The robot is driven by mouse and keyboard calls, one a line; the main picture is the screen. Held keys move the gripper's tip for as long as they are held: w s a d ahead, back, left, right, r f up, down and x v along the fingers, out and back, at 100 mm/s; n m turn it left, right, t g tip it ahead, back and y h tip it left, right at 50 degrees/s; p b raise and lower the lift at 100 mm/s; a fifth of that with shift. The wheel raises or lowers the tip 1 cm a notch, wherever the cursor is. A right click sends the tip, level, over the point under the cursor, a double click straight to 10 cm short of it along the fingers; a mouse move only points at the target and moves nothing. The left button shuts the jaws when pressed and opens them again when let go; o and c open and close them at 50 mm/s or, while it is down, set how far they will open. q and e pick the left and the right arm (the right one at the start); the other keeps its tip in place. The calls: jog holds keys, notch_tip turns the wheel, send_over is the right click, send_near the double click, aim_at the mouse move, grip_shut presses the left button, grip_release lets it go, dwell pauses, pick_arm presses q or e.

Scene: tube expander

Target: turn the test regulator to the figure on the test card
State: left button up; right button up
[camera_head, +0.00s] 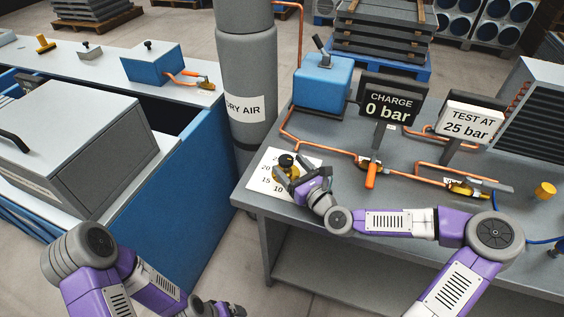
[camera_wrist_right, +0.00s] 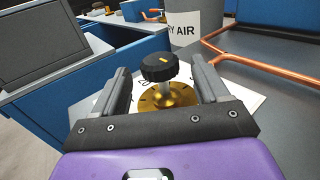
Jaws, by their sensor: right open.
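The test regulator (camera_head: 286,163) has a black knob on a brass body and stands on a white dial plate (camera_head: 262,184) marked with figures, of which 20, 15 and 10 can be read. My right gripper (camera_head: 287,174) is open at the regulator. In the right wrist view the black knob (camera_wrist_right: 159,67) stands between the two open fingers, with a gap on each side. A yellow mark shows on top of the knob. The test card (camera_head: 468,122) reads "TEST AT 25 bar". My left gripper (camera_head: 222,308) is at the bottom edge, mostly cut off.
A black display (camera_head: 391,104) reads "CHARGE 0 bar". A copper pipe (camera_head: 320,149) runs behind the dial to an orange-handled valve (camera_head: 370,174). A blue unit (camera_head: 322,83) stands at the back. The grey "DRY AIR" cylinder (camera_head: 247,80) rises behind the bench's left end.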

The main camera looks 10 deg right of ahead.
aim_at(282, 158)
jog(key=shift+b+x, duration=0.6)
jog(key=shift+x, duration=1.8)
jog(key=shift+c, duration=0.5)
jog(key=c, duration=0.9)
jog(key=shift+o, duration=0.2)
